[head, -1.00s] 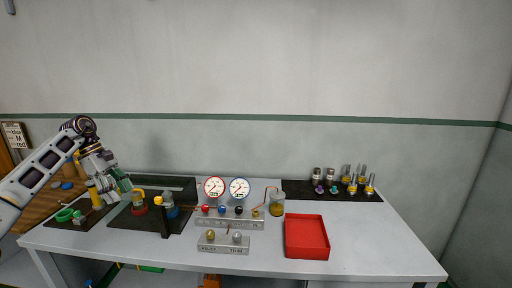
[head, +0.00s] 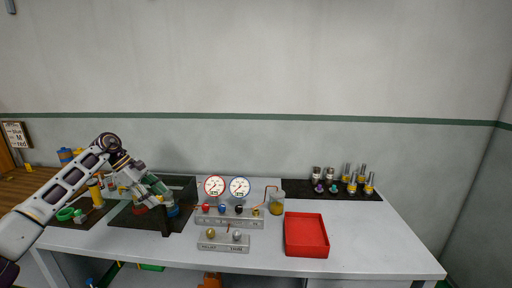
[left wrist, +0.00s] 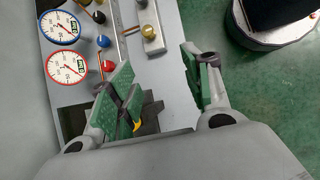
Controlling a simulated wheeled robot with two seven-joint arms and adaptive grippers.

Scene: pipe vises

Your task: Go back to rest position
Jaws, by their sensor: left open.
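My right gripper is not in view.
A grey manifold (head: 230,221) with two gauges (head: 214,187) stands right of the gripper. A small valve block (head: 223,246) sits in front of it.

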